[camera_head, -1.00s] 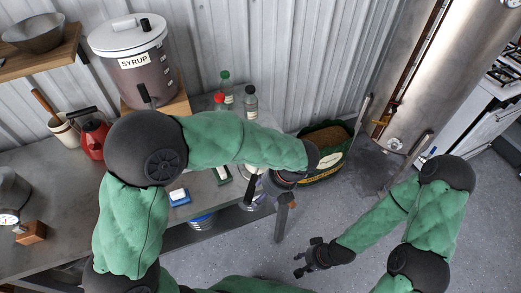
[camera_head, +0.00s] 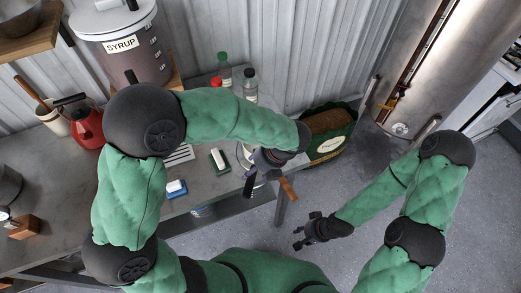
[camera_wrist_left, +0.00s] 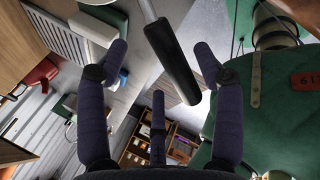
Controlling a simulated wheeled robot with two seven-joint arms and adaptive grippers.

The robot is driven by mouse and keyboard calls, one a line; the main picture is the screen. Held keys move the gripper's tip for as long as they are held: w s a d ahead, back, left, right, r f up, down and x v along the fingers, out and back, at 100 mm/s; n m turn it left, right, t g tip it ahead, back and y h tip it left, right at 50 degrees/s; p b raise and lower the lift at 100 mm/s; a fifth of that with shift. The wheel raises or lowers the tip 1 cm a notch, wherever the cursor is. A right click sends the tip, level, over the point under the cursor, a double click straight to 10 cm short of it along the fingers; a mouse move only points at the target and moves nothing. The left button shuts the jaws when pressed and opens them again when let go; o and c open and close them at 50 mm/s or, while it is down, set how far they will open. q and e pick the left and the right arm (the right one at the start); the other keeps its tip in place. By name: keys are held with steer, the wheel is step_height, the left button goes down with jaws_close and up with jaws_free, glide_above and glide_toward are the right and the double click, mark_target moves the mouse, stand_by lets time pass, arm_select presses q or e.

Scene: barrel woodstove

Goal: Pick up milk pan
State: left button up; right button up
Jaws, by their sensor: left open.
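The milk pan is mostly hidden by my left arm in the head view. A black handle (camera_head: 249,186), which appears to be the pan's, sticks out below my left gripper (camera_head: 266,162) at the counter's right end. In the left wrist view, a black handle with a metal shaft (camera_wrist_left: 172,62) slants between the spread fingers of my left gripper (camera_wrist_left: 160,68). The gripper is open, and I cannot tell whether a finger touches the handle. My right gripper (camera_head: 304,233) hangs empty over the floor, its fingers apart.
A wooden handle (camera_head: 288,188) projects beside my left gripper. A green sack (camera_head: 330,133) stands right.

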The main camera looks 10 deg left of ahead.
arm_select(q)
steer(key=b+x, duration=0.1)
steer(key=x, duration=0.3)
steer(key=shift+s+f, duration=0.1)
steer(key=shift+f, duration=0.25)
jaws_close()
steer(key=shift+r, duration=0.1)
steer(key=shift+r, duration=0.15)
